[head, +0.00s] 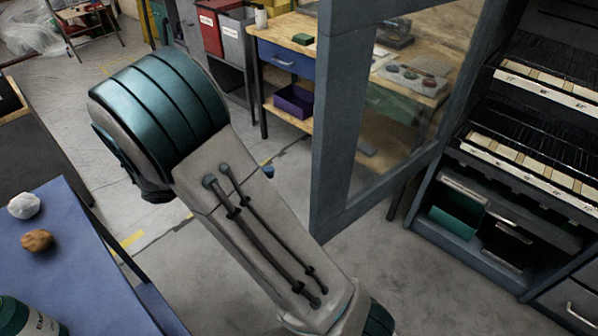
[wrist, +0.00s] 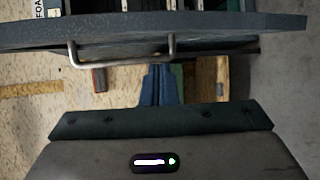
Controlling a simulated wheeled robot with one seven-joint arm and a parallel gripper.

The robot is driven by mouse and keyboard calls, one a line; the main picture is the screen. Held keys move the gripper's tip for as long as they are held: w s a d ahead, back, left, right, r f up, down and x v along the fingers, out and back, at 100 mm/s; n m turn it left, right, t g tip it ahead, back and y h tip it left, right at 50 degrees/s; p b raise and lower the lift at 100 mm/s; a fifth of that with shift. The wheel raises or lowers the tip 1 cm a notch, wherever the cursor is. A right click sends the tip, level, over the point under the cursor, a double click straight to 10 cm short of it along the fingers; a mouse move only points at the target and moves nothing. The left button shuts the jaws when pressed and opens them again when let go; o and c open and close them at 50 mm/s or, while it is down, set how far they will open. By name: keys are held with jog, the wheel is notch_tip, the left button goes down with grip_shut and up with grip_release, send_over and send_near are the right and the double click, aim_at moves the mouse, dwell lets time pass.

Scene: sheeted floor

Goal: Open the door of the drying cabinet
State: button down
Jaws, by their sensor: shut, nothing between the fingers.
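The drying cabinet (head: 428,190) stands at the right in the head view, its racks and lower compartments exposed. Its door (head: 333,110), a grey frame around a clear pane, stands swung out to the left of the opening. In the wrist view the door (wrist: 230,24) crosses the top nearly edge-on, with a metal bar handle (wrist: 120,60) on its near side. My gripper (wrist: 160,70) is shut and empty, its blue fingers close to the right end of the handle. I cannot tell whether they touch it. My arm mostly hides the gripper in the head view.
A blue-topped table (head: 75,265) with two small lumps stands at the lower left. A wooden workbench (head: 290,30) with a blue drawer is behind the door, beside red and grey bins (head: 222,35). Bare floor (head: 400,275) lies before the cabinet.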

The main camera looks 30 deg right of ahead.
jog(key=s+d+t+h, duration=0.1)
jog(key=s+d+h, duration=0.1)
jog(key=d, duration=0.6)
jog(key=shift+d+f, duration=0.25)
jog(key=shift+f, duration=0.1)
dwell(0.5)
